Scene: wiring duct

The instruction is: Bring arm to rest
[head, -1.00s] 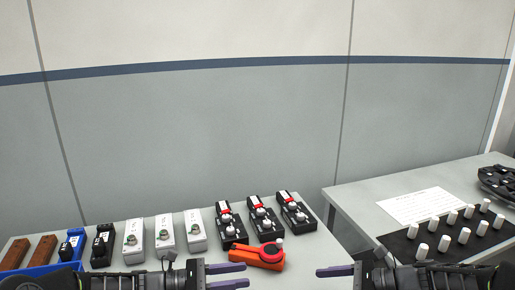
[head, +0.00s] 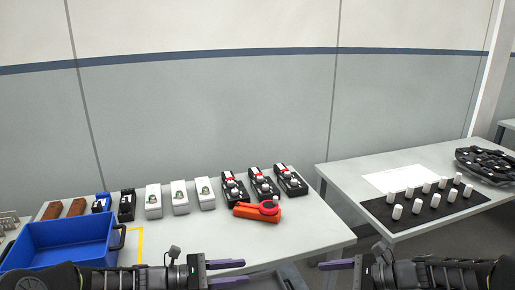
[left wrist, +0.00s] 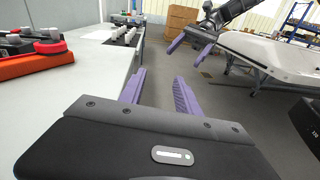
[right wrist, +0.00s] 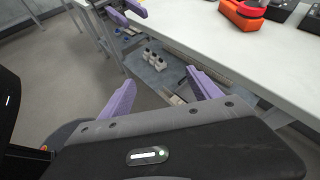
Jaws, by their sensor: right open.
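My left gripper (head: 228,273) comes in from the left at the bottom of the head view. Its two purple fingers are apart, with nothing between them; they also show in the left wrist view (left wrist: 158,92). My right gripper (head: 335,271) faces it from the right, with a gap between the two. Its purple fingers stand apart and empty in the right wrist view (right wrist: 162,88). Both grippers are in front of the tables and hold nothing.
The left table (head: 300,235) carries a blue bin (head: 62,243), white boxes (head: 179,198), black devices (head: 262,187) and an orange-red tool (head: 257,211). The right table (head: 345,175) holds white cylinders on a black mat (head: 440,208), a paper sheet (head: 400,179) and a dark tray (head: 488,164).

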